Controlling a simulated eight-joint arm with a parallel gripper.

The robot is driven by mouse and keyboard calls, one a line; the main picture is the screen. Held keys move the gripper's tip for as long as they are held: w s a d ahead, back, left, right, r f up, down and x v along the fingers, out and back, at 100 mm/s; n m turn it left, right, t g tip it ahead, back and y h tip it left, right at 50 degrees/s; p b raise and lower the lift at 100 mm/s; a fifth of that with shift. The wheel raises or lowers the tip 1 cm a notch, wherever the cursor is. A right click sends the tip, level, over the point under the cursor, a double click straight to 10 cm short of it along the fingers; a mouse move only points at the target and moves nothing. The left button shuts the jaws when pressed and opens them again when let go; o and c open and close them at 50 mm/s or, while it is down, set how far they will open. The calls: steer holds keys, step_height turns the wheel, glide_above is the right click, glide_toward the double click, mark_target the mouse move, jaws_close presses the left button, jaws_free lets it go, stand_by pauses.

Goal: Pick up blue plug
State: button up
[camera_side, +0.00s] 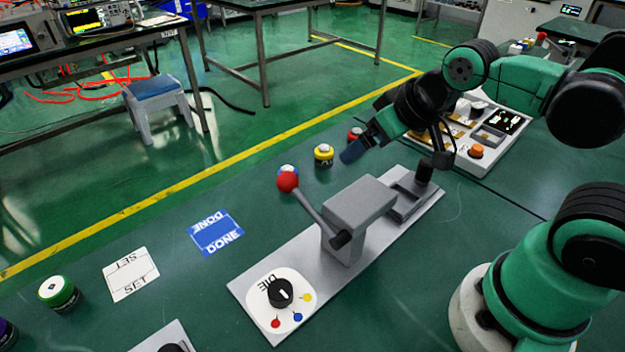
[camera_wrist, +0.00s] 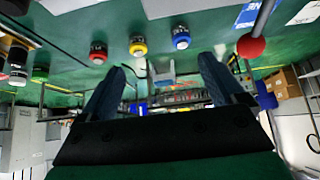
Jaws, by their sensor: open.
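The blue plug (camera_side: 287,170) has a white top and stands on the green table, partly hidden behind the red lever ball. In the wrist view the blue plug (camera_wrist: 181,39) is near the top, just right of centre, beyond my fingers. My gripper (camera_side: 353,151) is above the table, to the right of the blue plug and apart from it. In the wrist view my gripper (camera_wrist: 160,80) shows two dark blue fingers spread wide with nothing between them.
The lever's red ball (camera_side: 288,182) is very close to the blue plug in the side view. A yellow plug (camera_side: 323,155) and a red plug (camera_side: 355,134) stand nearby. The grey lever block (camera_side: 360,205) is in front. A green plug (camera_side: 58,292) is far left.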

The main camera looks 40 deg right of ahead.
steer(key=m, duration=0.1)
steer(key=m+g+y, duration=0.3)
steer(key=m+g, duration=0.1)
steer(key=m, duration=2.1)
glide_above(290, 169)
steer(key=s+d, duration=0.2)
step_height(290, 169, down, 6)
steer(key=shift+w+a+f+m, duration=0.3)
steer(key=shift+w+f+m, duration=0.05)
steer(key=shift+f+m, duration=0.35)
steer(key=shift+x, duration=2.55)
jaws_close()
